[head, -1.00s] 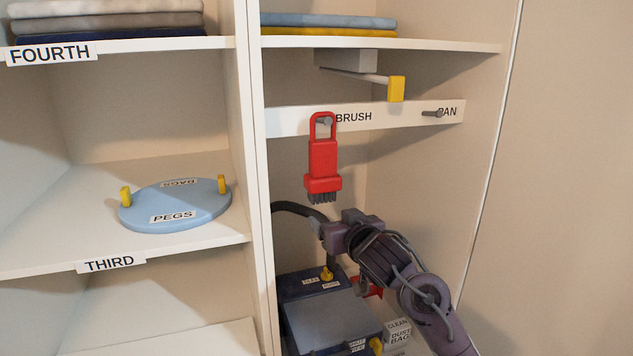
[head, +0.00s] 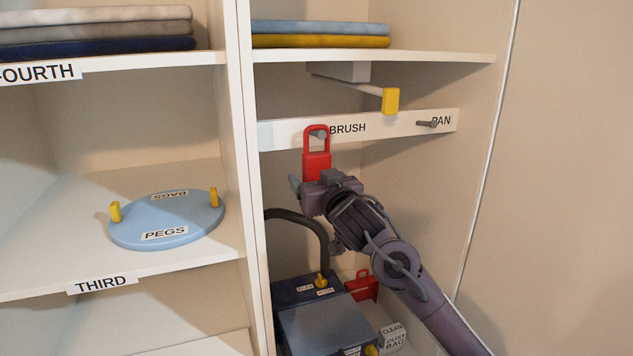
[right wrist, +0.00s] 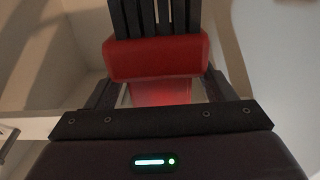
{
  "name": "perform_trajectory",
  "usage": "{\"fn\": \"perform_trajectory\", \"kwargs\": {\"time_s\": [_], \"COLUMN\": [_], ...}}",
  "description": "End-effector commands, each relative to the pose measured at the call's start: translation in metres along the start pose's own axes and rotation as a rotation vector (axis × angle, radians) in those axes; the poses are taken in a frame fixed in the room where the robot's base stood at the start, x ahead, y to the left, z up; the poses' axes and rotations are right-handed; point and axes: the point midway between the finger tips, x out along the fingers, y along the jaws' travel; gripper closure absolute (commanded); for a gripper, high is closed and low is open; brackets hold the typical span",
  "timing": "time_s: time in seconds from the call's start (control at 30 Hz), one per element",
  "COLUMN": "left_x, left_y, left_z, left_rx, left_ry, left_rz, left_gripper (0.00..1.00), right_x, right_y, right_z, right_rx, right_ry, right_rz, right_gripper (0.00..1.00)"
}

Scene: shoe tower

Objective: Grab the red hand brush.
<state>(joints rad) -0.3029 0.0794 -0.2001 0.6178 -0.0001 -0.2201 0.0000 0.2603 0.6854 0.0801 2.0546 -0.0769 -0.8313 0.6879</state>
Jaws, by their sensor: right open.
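The red hand brush (head: 316,162) hangs by its loop handle from the peg beside the BRUSH label in the head view. My right gripper (head: 301,190) is at the brush's lower part and hides its bristles there. In the right wrist view the red brush head (right wrist: 157,58) with its dark bristles (right wrist: 155,15) fills the middle, in front of the palm. The finger bases show on both sides of the red body, and the jaws are open around it or just short of it; contact cannot be told. My left gripper is not in view.
The white label rail (head: 385,123) has an empty PAN peg (head: 428,124). A yellow-tipped bar (head: 391,100) juts out above. Below are a dark blue box (head: 300,290), a red dustpan-like item (head: 362,287) and a black hose (head: 300,217). The upright divider (head: 242,150) stands left.

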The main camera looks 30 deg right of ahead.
Motion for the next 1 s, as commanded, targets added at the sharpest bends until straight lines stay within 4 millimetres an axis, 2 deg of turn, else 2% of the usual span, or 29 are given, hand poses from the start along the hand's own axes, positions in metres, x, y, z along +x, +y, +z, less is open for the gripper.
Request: {"fn": "perform_trajectory", "kwargs": {"time_s": [0.13,0.17,0.53,1.0], "left_x": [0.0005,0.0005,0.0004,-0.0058], "left_y": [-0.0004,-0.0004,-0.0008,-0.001], "left_z": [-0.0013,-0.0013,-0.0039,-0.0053], "left_rx": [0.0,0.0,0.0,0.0], "left_ry": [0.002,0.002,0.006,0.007], "left_rz": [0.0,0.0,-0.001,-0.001], "left_gripper": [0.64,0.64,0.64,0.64], "right_x": [-0.0002,-0.0002,-0.0004,0.002], "right_y": [-0.0001,-0.0002,-0.0002,0.0007], "right_z": [0.0006,0.0006,0.0008,-0.005], "right_rx": [0.0,0.0,0.0,0.001], "right_ry": [0.0,0.0,-0.001,-0.001], "right_rz": [0.0,0.0,-0.001,0.0], "right_gripper": [0.24,0.26,0.75,0.75]}}
